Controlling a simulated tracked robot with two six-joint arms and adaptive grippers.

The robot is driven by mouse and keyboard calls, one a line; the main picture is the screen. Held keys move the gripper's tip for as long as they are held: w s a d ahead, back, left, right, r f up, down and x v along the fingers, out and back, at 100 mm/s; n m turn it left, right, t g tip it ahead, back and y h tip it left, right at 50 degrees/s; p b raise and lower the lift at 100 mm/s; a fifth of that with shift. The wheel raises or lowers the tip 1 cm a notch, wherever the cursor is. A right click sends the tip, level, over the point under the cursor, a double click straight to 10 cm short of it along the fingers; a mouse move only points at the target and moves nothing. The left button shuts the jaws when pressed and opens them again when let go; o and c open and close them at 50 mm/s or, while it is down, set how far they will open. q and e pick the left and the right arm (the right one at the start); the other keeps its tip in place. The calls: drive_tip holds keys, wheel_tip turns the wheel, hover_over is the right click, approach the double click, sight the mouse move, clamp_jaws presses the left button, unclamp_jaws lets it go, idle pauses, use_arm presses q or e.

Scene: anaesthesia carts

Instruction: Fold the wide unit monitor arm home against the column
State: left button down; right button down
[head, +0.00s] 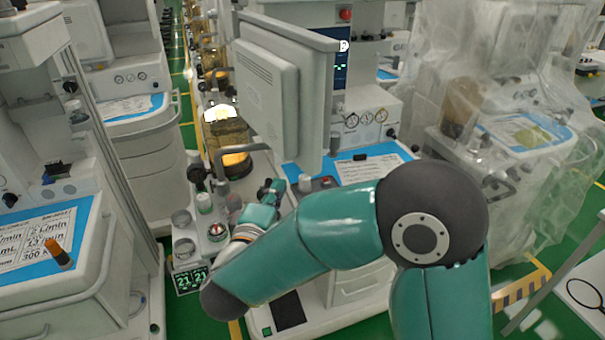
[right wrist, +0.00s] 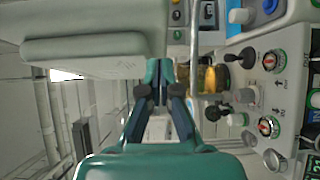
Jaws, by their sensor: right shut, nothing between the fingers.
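The wide unit's monitor (head: 268,95) is a pale grey panel seen from its back and edge in the head view. It stands out in front of the unit's upright body, left of a dark display (head: 342,60). The arm that carries it is hidden behind the panel. The monitor's pale casing also fills the upper left of the right wrist view (right wrist: 85,50). My right gripper (head: 270,190) is just below the panel's lower left part, shut and empty. Its fingers (right wrist: 160,88) show beside the casing; I cannot tell whether they touch it. My left gripper is not in view.
Below the monitor are a blue-edged worktop (head: 375,165), several knobs and gauges, and an amber canister (head: 225,140). A second cart (head: 45,240) stands at the left. A plastic-draped cart (head: 500,130) stands at the right. Green floor shows between them.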

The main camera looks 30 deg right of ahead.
sight(302, 169)
drive_tip(key=d, duration=0.4)
drive_tip(key=shift+w+p, duration=0.3)
drive_tip(key=shift+w, duration=0.1)
drive_tip(key=shift+d, duration=0.5)
